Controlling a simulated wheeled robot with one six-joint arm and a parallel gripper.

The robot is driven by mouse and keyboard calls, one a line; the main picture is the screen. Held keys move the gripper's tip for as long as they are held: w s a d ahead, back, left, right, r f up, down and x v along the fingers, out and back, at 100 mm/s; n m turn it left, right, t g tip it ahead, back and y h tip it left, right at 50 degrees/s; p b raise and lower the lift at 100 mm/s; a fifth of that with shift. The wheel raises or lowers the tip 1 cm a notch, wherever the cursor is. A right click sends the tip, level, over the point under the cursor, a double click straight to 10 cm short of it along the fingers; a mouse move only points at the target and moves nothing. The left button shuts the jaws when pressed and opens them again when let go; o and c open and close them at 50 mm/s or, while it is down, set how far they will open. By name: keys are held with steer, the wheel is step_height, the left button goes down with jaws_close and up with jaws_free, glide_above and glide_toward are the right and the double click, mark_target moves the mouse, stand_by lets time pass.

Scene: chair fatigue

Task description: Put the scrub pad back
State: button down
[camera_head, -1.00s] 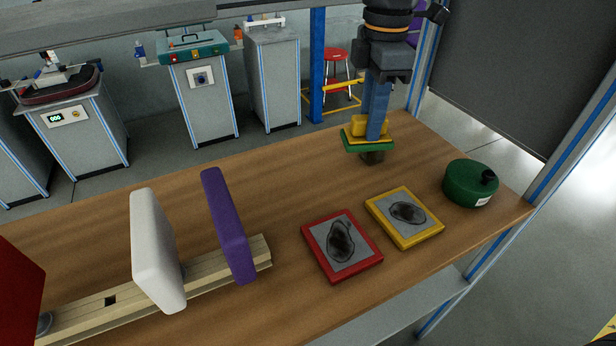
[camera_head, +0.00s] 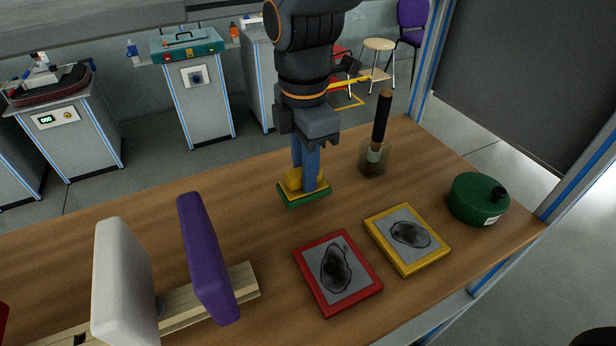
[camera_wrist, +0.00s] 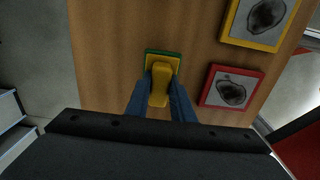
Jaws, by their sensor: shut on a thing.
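The scrub pad (camera_head: 305,194) has a yellow handle block on a yellow sponge layer with a green underside. My gripper (camera_head: 304,181) points down over the wooden table with its blue fingers shut on the yellow handle. The pad is level, green side down, at or just above the tabletop; I cannot tell whether it touches. In the wrist view the scrub pad (camera_wrist: 160,80) sits between the blue fingers, with its green edge showing at the far side.
A red-framed tile (camera_head: 337,270) and a yellow-framed tile (camera_head: 408,238) lie right of the pad. A glass jar (camera_head: 373,160) holding a black-handled tool stands behind, and a green round container (camera_head: 477,199) is at right. White (camera_head: 125,285) and purple (camera_head: 207,255) panels stand on a wooden rail.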

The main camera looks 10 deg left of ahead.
steer(key=shift+d+f, duration=0.1)
steer(key=shift+f, duration=1.4)
steer(key=shift+f, duration=0.1)
steer(key=c, duration=1.5)
jaws_free()
steer(key=shift+c, duration=0.2)
step_height(320, 180, up, 12)
steer(key=shift+r+b, duration=0.15)
steer(key=shift+b, duration=0.45)
steer(key=shift+w, duration=0.1)
